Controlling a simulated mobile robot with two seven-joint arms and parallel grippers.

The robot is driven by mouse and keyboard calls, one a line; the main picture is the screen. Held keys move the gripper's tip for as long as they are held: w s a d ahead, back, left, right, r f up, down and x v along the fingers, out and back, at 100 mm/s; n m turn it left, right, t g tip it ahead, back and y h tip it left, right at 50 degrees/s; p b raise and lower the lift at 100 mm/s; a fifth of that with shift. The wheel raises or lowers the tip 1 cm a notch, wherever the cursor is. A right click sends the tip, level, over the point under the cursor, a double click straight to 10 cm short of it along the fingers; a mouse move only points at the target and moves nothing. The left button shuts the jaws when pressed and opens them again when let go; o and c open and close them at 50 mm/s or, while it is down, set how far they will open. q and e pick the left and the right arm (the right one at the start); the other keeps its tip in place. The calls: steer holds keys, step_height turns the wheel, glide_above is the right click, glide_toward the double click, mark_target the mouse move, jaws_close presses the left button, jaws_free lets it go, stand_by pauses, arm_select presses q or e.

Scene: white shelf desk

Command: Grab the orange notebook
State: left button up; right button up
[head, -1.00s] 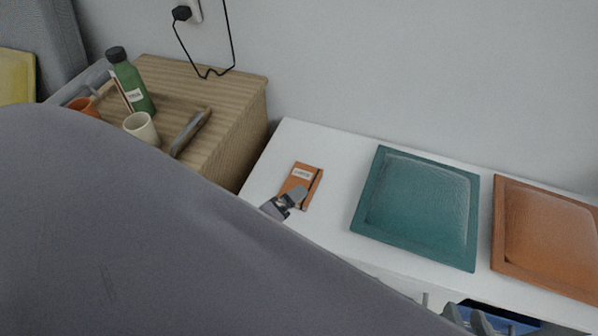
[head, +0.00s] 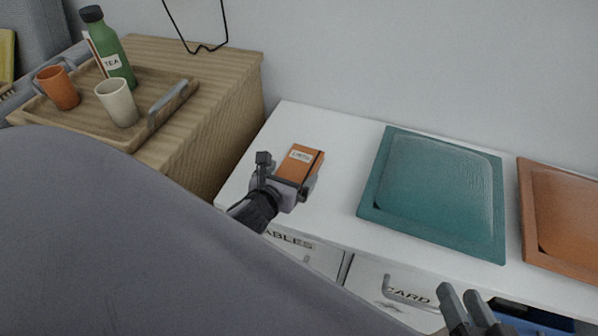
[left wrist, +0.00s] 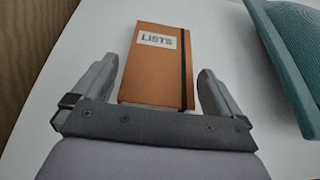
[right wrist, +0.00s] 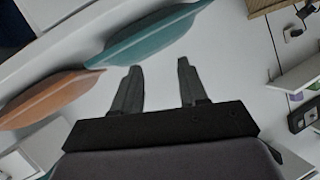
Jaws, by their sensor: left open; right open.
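The orange notebook (head: 300,163) lies flat on the white desk top, left of the teal tray. It has a white label and a dark elastic band; in the left wrist view the notebook (left wrist: 158,72) reads "LISTS". My left gripper (head: 290,185) is at the notebook's near end. In the left wrist view its open fingers (left wrist: 160,88) stand on either side of the notebook, with a gap at each side. My right gripper (head: 465,300) is low at the front right, away from the notebook. Its fingers are apart and empty in the right wrist view (right wrist: 157,82).
A teal tray (head: 372,200) and an orange-brown tray (head: 530,225) lie to the right on the desk (head: 335,130). A wooden cabinet (head: 225,100) at left carries a wooden tray with a green bottle (head: 113,55), an orange cup (head: 58,88) and a cream cup (head: 118,102). Labelled drawers are below.

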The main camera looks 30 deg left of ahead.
mark_target(297, 170)
arm_select(q)
steer(key=b+x, duration=0.1)
steer(key=x, duration=0.2)
steer(key=shift+w+d+f, duration=0.1)
steer(key=shift+w+f, duration=0.05)
steer(key=c, duration=0.8)
